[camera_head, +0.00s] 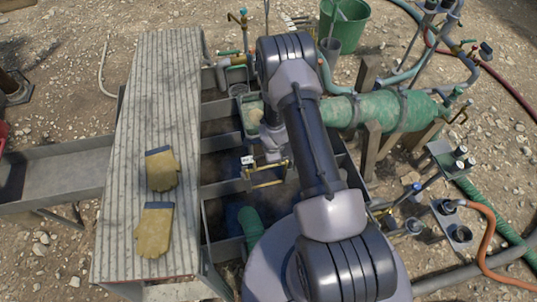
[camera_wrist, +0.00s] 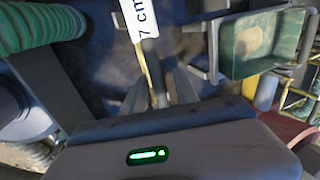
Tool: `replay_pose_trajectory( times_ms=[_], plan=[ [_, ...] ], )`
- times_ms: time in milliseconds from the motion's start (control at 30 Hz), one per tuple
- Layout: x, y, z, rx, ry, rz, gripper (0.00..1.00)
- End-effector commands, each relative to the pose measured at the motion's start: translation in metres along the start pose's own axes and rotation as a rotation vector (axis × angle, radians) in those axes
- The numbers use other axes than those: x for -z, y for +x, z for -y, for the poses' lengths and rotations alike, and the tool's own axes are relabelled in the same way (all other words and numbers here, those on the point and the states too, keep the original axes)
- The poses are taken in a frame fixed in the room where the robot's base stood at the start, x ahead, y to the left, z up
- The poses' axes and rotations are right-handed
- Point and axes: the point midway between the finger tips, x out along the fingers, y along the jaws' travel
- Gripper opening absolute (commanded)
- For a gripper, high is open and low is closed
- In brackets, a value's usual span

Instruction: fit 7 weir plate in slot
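A weir plate (camera_head: 266,184) with a brass top edge stands across the tank channel in the head view, a small white tag (camera_head: 247,160) at its left end. In the wrist view, a white label reading "7 cm" (camera_wrist: 140,18) shows at the top, and a brass strip (camera_wrist: 150,65) runs down from it. My gripper (camera_head: 273,158) is over the plate in the head view. In the wrist view, its fingers (camera_wrist: 163,88) are either side of the strip and look apart. Whether they touch the plate is unclear. The slot is not clearly visible.
A ribbed grey board (camera_head: 150,90) with two tan gloves (camera_head: 160,170) lies along the tank's left side. A green hose (camera_wrist: 40,25) and a green box (camera_wrist: 255,42) flank the plate in the wrist view.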

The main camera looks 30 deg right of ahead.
Motion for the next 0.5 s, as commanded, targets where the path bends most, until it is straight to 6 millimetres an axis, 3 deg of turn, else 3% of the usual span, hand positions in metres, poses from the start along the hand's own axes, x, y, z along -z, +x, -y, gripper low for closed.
replay_pose_trajectory(
  times_ms=[333,500],
  plan=[
    [0.0,-0.004,0.0,-0.001,0.0,0.0,0.39],
    [0.0,-0.04,0.002,0.0,0.001,0.0,0.39]
  ],
)
